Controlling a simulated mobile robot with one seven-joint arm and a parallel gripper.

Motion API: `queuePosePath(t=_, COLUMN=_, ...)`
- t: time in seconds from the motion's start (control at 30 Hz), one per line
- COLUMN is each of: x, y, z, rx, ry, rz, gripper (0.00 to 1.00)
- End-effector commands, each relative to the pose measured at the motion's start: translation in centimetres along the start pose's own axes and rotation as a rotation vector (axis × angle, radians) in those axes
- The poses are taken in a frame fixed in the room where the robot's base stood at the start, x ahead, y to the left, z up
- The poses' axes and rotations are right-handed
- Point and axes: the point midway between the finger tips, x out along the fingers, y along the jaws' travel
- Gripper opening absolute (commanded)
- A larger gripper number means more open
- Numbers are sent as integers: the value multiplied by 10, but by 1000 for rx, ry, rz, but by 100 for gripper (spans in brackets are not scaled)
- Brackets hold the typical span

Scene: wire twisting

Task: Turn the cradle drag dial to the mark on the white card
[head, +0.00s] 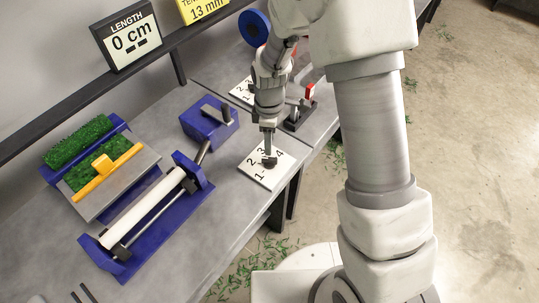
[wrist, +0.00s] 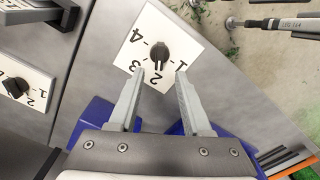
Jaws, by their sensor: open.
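A black dial (wrist: 158,52) sits on a white card (wrist: 190,38) numbered 1 to 4. Its narrow end points toward my gripper in the wrist view, between the 1 and the 3. I make out no separate mark on the card. In the head view the card (head: 262,178) lies at the table's right edge, the dial (head: 269,162) under my gripper (head: 269,150). My gripper (wrist: 160,72) is open, its two fingers apart on either side of the dial's near end in the wrist view. I cannot tell whether they touch it.
A second dial (wrist: 15,87) on a similar card is at the left of the wrist view. A blue-framed roller cradle (head: 145,215), a blue block (head: 208,122) and green-bristled pads (head: 78,142) stand left of the card.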

Motion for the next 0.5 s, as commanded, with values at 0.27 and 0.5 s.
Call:
queuePosePath(t=0.27, x=53, y=0, z=1, rx=1, ry=-2, rz=-2, gripper=49)
queuePosePath(t=0.5, x=73, y=0, z=0, rx=0, ry=0, rz=1, gripper=49)
